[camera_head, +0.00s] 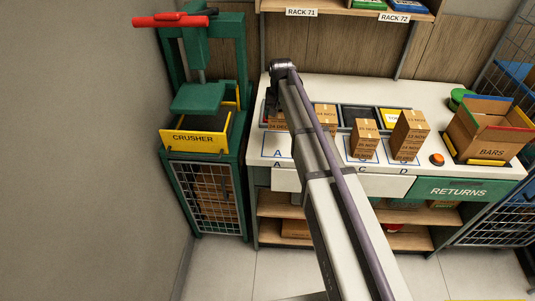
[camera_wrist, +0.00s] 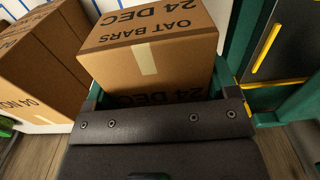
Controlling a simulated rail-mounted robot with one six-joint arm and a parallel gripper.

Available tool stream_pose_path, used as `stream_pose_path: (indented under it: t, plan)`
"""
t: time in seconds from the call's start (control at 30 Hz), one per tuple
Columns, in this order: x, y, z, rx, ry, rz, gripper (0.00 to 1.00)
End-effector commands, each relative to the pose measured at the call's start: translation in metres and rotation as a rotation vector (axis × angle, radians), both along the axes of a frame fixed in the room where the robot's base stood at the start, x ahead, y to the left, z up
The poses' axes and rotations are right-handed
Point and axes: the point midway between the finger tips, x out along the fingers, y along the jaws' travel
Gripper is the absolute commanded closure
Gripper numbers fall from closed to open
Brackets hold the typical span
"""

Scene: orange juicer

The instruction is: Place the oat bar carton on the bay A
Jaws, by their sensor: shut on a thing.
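The oat bar carton, a brown box marked OAT BARS and 24 DEC, fills the middle of the wrist view (camera_wrist: 150,50). My gripper (camera_wrist: 160,88) is shut on it, with green jaws at its left and right sides. In the head view the carton (camera_head: 276,123) shows partly behind my arm, at the left end of the counter's tray row. Bay A (camera_head: 277,152), a blue outline with a letter A, lies on the white counter just in front of it and looks bare. I cannot tell how high the carton is held.
Other brown cartons stand to the right, one behind (camera_head: 325,114), one at bay C (camera_head: 364,140) and one at bay D (camera_head: 409,137). The green crusher (camera_head: 197,140) stands left of the counter. A BARS box (camera_head: 488,135) and orange button (camera_head: 437,159) are at the right.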

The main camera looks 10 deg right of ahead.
Motion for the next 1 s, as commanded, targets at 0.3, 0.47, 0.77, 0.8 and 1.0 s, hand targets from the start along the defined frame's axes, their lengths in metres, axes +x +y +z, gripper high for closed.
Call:
stream_pose_path:
  t: [0.3, 0.47, 0.77, 0.8, 1.0]
  plan:
    - [0.001, 0.000, -0.031, 0.000, 0.000, -0.007, 0.49]
    - [0.001, 0.000, -0.073, 0.000, 0.000, -0.007, 0.49]
    - [0.001, 0.001, -0.096, 0.000, 0.000, -0.007, 0.49]
    - [0.001, 0.001, -0.105, 0.000, 0.000, -0.007, 0.49]
    - [0.001, 0.001, -0.118, 0.000, 0.000, -0.007, 0.50]
